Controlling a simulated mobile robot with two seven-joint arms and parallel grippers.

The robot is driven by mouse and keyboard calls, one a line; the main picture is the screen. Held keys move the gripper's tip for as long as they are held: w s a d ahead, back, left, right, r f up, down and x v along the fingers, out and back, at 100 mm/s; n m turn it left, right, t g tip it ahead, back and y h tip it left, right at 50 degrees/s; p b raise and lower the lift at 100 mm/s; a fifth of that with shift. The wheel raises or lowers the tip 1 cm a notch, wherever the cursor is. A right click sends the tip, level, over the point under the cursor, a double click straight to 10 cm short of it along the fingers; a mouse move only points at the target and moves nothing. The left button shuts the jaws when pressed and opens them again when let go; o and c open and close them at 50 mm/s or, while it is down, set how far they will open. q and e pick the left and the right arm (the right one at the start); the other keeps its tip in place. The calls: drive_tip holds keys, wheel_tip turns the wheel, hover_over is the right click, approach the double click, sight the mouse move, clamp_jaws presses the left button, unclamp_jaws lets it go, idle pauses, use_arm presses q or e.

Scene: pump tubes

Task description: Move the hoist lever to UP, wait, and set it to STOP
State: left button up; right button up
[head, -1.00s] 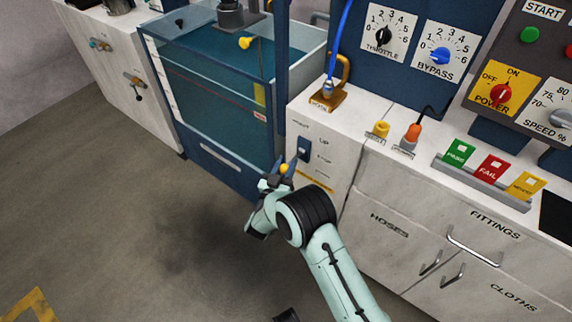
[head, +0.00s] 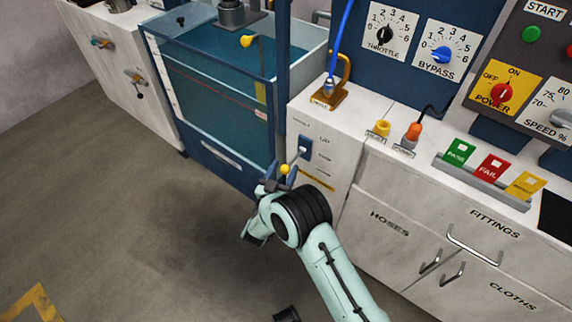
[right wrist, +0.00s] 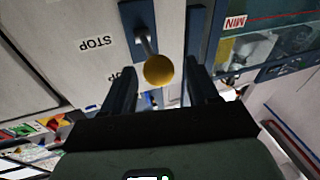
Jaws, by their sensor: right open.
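The hoist lever has a grey stem and a yellow ball knob (head: 285,169). It comes out of a dark blue plate (head: 305,146) on the white cabinet front, beside small printed labels. In the right wrist view the knob (right wrist: 158,70) lies between and just beyond the fingers, with gaps on both sides. An upside-down STOP label (right wrist: 97,43) shows left of the stem, and another label is partly hidden by a finger. My right gripper (head: 275,184) is open just below the knob.
A glass-walled tank (head: 213,147) with teal liquid stands left of the lever, close to my gripper. A cabinet with drawers (head: 395,215) is to the right. Dials, a power switch (head: 501,93) and coloured tags (head: 490,166) sit above. The floor at left is clear.

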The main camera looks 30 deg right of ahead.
use_arm(q)
drive_tip(key=shift+s+d+r+g+p, duration=0.15)
drive_tip(key=shift+s+d+r+p, duration=0.1)
drive_tip(key=shift+s+r, duration=0.15)
drive_tip(key=shift+s+d+r+g+p, duration=0.15)
drive_tip(key=shift+s+r+p, duration=0.1)
drive_tip(key=shift+s, duration=0.2)
use_arm(e)
drive_tip(key=v, duration=1.1)
drive_tip(key=shift+w, duration=0.1)
